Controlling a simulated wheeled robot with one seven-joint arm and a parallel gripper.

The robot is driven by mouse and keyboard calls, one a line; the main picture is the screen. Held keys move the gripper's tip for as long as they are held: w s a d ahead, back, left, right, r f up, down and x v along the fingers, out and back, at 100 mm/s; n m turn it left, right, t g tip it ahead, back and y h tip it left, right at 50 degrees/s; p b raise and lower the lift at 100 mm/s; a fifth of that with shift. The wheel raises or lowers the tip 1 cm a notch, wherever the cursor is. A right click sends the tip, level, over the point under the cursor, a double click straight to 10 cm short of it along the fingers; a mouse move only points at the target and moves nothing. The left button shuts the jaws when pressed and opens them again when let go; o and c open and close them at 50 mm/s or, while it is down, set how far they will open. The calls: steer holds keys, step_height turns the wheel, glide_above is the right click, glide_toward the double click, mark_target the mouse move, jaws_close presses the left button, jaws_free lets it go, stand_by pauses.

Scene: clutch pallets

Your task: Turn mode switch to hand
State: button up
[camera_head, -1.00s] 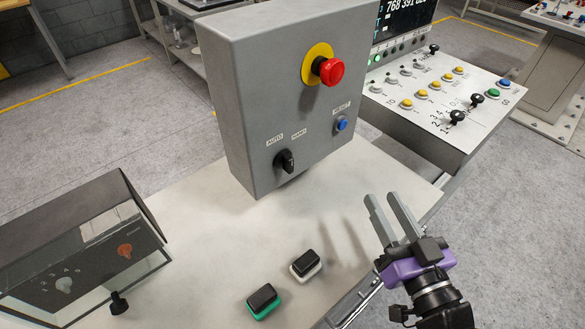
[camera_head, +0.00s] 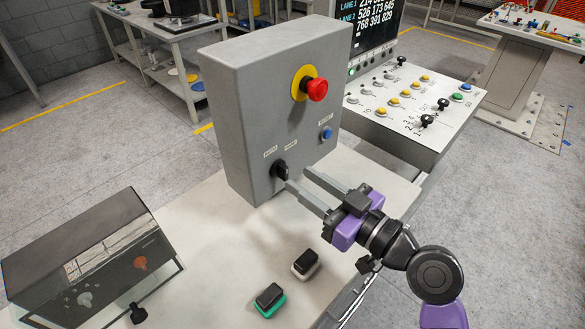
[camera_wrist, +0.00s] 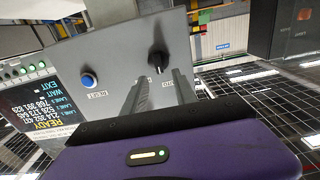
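The mode switch (camera_head: 281,171) is a black knob low on the front of a grey control box (camera_head: 255,110). Small AUTO and HAND labels are above it, too small now to read well. Which label it points to I cannot tell. My gripper (camera_head: 298,180) is open, its two grey fingers pointing at the switch from the front right. In the head view one fingertip is close to the knob. In the wrist view the knob (camera_wrist: 159,58) appears just beyond and between the fingertips (camera_wrist: 158,76). I cannot tell whether they touch.
A red emergency stop (camera_head: 316,90) on a yellow disc and a blue button (camera_head: 326,133) are on the same box. Black-topped green (camera_head: 269,298) and white (camera_head: 306,263) blocks lie on the table below. A dark box (camera_head: 95,260) stands left. A button console (camera_head: 415,110) stands behind right.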

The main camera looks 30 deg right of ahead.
mark_target(287, 170)
steer(key=shift+p+x, duration=0.45)
steer(key=shift+x, duration=1.5)
jaws_close()
